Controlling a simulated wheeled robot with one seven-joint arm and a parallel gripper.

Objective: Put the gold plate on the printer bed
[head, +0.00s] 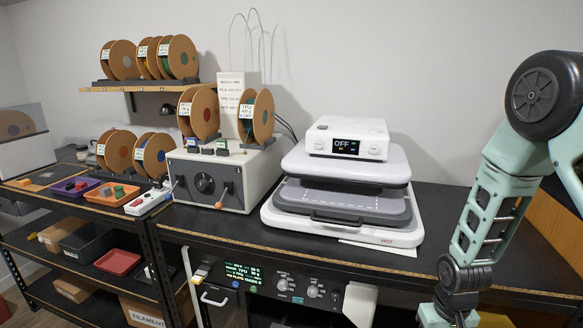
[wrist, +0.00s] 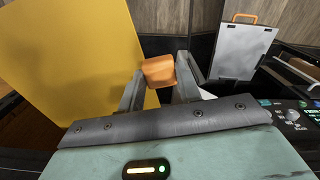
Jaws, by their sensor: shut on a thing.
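In the wrist view, my gripper (wrist: 158,86) is shut on an orange handle-like piece (wrist: 158,70) between its fingertips. A large flat yellow-gold panel, which looks like the gold plate (wrist: 80,60), fills the upper left, close to the fingers. Where the orange piece joins the plate is hidden. In the head view my arm reaches down at the right and my gripper is below the frame. The printer's control front (head: 270,279) shows under the bench top, and its knobs (wrist: 292,114) show at the right of the wrist view. I cannot clearly make out the printer bed.
A grey plate (wrist: 240,50) with an orange handle stands to the right of my fingers. The bench top right of the press (head: 455,235) is clear.

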